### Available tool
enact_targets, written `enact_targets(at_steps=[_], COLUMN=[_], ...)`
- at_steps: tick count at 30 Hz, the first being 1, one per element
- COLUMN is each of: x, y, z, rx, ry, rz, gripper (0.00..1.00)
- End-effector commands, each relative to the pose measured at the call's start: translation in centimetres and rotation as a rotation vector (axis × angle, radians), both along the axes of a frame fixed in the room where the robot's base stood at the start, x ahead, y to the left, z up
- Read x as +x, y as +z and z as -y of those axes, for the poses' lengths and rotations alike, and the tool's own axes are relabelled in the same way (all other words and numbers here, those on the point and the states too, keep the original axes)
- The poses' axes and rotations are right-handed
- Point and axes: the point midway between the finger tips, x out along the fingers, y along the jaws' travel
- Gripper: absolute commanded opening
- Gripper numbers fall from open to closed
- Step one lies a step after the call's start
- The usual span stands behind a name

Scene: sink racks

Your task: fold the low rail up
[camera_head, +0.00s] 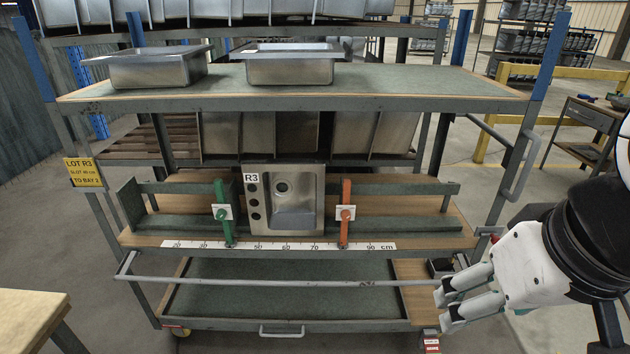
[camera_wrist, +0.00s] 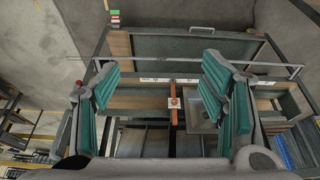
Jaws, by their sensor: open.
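The low rail (camera_head: 290,280) is a thin grey bar across the front of the rack, in front of the bottom shelf and below the scale strip. In the head view it stands out from the rack, its left end bent at a corner. It also shows in the wrist view (camera_wrist: 200,59), where the scene is upside down, as a bar crossing above the scale strip. My gripper (camera_head: 455,300) is open at the right end of the rack, near the rail's right end. Its fingers with teal pads (camera_wrist: 172,90) are spread and empty. Contact with the rail cannot be told.
The middle shelf holds a steel sink (camera_head: 300,195) marked R3 between a green clamp (camera_head: 225,212) and an orange clamp (camera_head: 346,213). Two basins (camera_head: 290,65) stand on the top shelf. A wooden table corner (camera_head: 30,320) is at lower left. A side handle (camera_head: 515,165) juts out right.

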Motion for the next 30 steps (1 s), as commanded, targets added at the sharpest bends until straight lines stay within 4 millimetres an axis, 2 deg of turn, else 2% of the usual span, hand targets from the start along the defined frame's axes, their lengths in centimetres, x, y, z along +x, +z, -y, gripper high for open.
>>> enact_targets(at_steps=[1, 5, 7, 14, 20, 26, 30], x=[0.5, 2.9, 4.9, 12.6, 19.4, 25.5, 29.1], y=[-0.5, -3.0, -4.9, -11.2, -16.6, -22.5, -27.2], z=[-0.1, -0.7, -1.2, -1.6, 0.2, 4.4, 8.7], rx=[0.013, 0.106, 0.187, 0.487, 0.740, 0.990, 1.164], ry=[-0.015, -0.114, -0.202, -0.563, -0.904, -1.264, -1.527], rz=[-0.005, -0.030, -0.050, -0.101, -0.125, -0.130, -0.122], gripper=[0.46, 0.16, 0.01, 0.00, 0.00, 0.00, 0.00])
